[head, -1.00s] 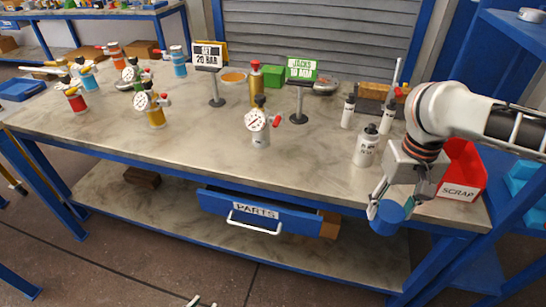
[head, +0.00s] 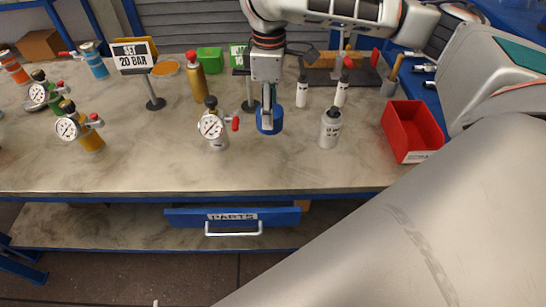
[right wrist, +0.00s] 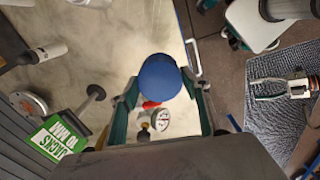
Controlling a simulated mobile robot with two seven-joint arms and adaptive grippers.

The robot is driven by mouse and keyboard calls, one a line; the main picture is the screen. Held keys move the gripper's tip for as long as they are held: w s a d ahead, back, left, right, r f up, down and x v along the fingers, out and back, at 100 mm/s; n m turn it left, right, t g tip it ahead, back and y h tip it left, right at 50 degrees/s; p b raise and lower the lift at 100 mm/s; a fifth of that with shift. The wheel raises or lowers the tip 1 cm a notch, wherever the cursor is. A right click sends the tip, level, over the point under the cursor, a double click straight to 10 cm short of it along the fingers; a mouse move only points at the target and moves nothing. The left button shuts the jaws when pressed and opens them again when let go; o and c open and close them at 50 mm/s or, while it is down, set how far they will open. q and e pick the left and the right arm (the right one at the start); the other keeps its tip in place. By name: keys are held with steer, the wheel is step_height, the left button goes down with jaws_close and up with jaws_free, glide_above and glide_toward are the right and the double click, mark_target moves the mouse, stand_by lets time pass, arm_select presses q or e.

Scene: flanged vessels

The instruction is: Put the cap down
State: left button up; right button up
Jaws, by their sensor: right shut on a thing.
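A blue round cap (head: 269,121) is held in my right gripper (head: 268,106), whose fingers are shut on it from both sides. In the head view the cap hangs above the workbench (head: 270,172), just right of the grey vessel with a gauge and red handle (head: 212,127). The cap also shows in the right wrist view (right wrist: 159,77) between the two fingertips, partly covering the gauge vessel (right wrist: 160,120). The gap between cap and table is hard to judge.
Signs on stands, such as "SET 20 BAR" (head: 132,55), and more gauge vessels (head: 80,127) stand left and behind. The front middle of the bench is clear.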

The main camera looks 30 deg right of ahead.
mark_target(275, 107)
steer(key=r+n, duration=0.1)
steer(key=d+r+n+p, duration=0.1)
steer(key=shift+w+d+n, duration=0.1)
steer(key=shift+d+n, duration=0.15)
steer(key=shift+n, duration=0.05)
steer(key=shift+w+d+r+n, duration=0.1)
steer(key=shift+d+r+n, duration=0.05)
steer(key=shift+r+n, duration=0.15)
steer(key=shift+f, duration=0.15)
step_height(275, 107, down, 20)
steer(key=b, duration=0.5)
steer(key=shift+w+b, duration=0.1)
steer(key=shift+b, duration=0.2)
arm_select(q)
steer(key=f, duration=0.1)
steer(key=d+f, duration=0.1)
steer(key=f, duration=0.1)
steer(key=shift+s+d+h, duration=0.1)
steer(key=shift+h, duration=0.2)
steer(key=shift+r+p, duration=0.5)
steer(key=shift+r, duration=0.05)
arm_select(e)
steer(key=shift+d+f, duration=0.1)
steer(key=shift+f, duration=0.15)
